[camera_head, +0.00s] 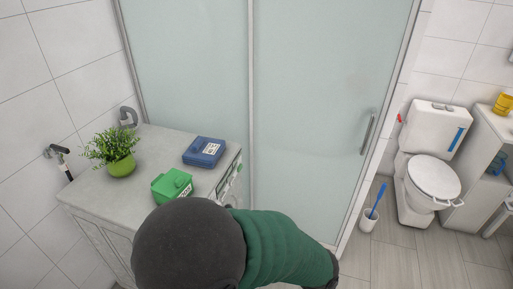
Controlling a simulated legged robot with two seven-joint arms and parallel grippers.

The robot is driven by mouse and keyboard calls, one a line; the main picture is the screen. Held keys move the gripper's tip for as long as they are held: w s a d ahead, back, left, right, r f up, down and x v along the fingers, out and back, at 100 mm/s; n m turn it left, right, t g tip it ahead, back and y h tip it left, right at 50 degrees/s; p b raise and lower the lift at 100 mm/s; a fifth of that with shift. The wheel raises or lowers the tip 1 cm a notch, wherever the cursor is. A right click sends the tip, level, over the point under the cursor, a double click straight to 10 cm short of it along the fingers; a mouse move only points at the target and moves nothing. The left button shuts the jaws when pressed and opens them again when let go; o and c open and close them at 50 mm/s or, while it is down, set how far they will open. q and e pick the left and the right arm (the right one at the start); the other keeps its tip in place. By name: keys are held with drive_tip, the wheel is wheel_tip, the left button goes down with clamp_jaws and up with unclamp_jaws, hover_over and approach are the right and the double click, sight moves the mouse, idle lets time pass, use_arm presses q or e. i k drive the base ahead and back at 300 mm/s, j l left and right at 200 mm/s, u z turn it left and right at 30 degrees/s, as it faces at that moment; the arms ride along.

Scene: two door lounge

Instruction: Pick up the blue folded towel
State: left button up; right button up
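A flat blue item with a white label (204,152) lies on the grey-white counter (150,150), near its back right corner. It is the blue thing on the counter closest to a folded towel, but I cannot tell whether it is cloth. Nothing touches it. Another blue item (495,163) sits on a shelf at the far right, too small to make out. Neither of my grippers shows in this view.
A green container (172,186) and a potted plant (118,152) stand on the counter. A dark rounded shape with a ribbed green part hides the counter's front. A frosted glass door (310,110) is behind. A toilet (430,165) and brush (372,212) stand right.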

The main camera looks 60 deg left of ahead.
sight(204, 152)
drive_tip(key=i+l, duration=0.1)
drive_tip(key=i, duration=0.3)
drive_tip(key=i+l+u, duration=0.15)
drive_tip(key=i, duration=0.25)
drive_tip(key=i+l, duration=0.1)
drive_tip(key=i, duration=0.3)
drive_tip(key=i+j+u, duration=0.15)
drive_tip(key=u, duration=0.3)
drive_tip(key=i+u, duration=0.2)
drive_tip(key=u, duration=0.2)
drive_tip(key=i+u, duration=0.2)
drive_tip(key=u, duration=0.25)
drive_tip(key=i+u, duration=0.2)
drive_tip(key=u, duration=0.2)
drive_tip(key=i+l+u, duration=0.15)
drive_tip(key=u, duration=0.3)
